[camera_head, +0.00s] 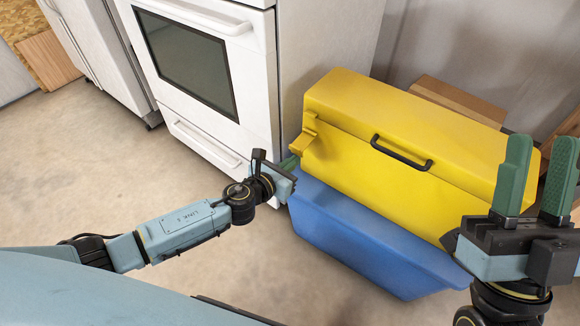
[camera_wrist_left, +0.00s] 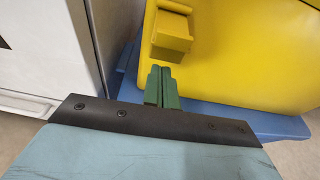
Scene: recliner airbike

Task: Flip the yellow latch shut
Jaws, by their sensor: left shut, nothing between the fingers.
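The yellow box (camera_head: 348,165) has a closed-looking lid and a black handle (camera_head: 401,151) on its front. The yellow latch (camera_head: 303,139) sticks out at the box's left end, and it also shows in the left wrist view (camera_wrist_left: 171,36). My left gripper (camera_head: 291,163) is just below and left of the latch; its green fingers (camera_wrist_left: 162,86) are together and empty, their tips just under the latch. I cannot tell if they touch it. My right gripper (camera_head: 537,180) is raised at the right, its two green fingers spread apart with nothing between them.
The yellow box rests on a blue box (camera_head: 372,250). A white oven (camera_head: 207,78) stands close to the left of the boxes. Brown boards (camera_head: 460,100) lie behind the yellow box. The floor (camera_head: 90,170) at the left is clear.

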